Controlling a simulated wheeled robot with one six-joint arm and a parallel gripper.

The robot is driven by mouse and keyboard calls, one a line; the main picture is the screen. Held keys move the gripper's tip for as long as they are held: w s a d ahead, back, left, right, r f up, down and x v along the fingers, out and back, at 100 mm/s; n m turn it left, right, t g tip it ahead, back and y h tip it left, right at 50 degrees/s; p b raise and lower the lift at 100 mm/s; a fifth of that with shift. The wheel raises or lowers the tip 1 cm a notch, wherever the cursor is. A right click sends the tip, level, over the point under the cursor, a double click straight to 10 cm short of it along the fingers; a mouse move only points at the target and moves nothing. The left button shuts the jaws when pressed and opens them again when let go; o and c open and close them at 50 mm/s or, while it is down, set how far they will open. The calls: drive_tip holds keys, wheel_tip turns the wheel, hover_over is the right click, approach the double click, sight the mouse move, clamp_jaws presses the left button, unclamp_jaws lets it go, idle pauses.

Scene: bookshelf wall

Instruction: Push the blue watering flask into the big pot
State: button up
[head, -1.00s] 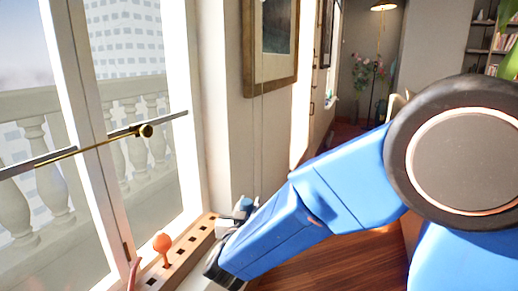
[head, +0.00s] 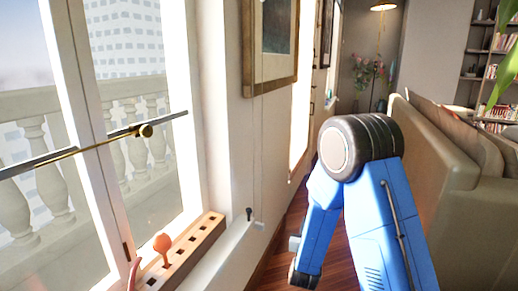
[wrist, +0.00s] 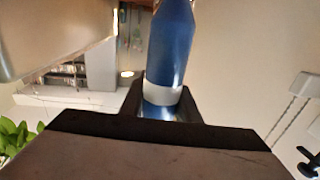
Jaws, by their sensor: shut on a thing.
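The blue watering flask (wrist: 172,45) shows in the wrist view, with a white band near its lower end. My gripper (wrist: 165,100) is shut on it around that lower end, and the flask stands out away from the wrist camera. In the head view my arm is folded downward right of the window, and I cannot make out the flask or the fingers there. I cannot identify the big pot in either view. Green leaves (wrist: 14,135) show at the lower left of the wrist view, with no pot visible beneath them.
A wooden sill strip with square holes (head: 200,243) runs along the window, with an orange round-topped object (head: 162,243) on it. A beige sofa (head: 440,150) stands to the right. Wooden floor (head: 290,225) lies between wall and sofa. Large leaves (head: 505,75) hang at top right.

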drive_tip(key=w+d+f, duration=0.5)
drive_tip(key=d+f, duration=0.1)
drive_tip(key=d, duration=0.2)
drive_tip(key=shift+d+f+h, duration=0.25)
drive_tip(key=shift+f+h, duration=0.05)
drive_tip(key=shift+f, duration=0.1)
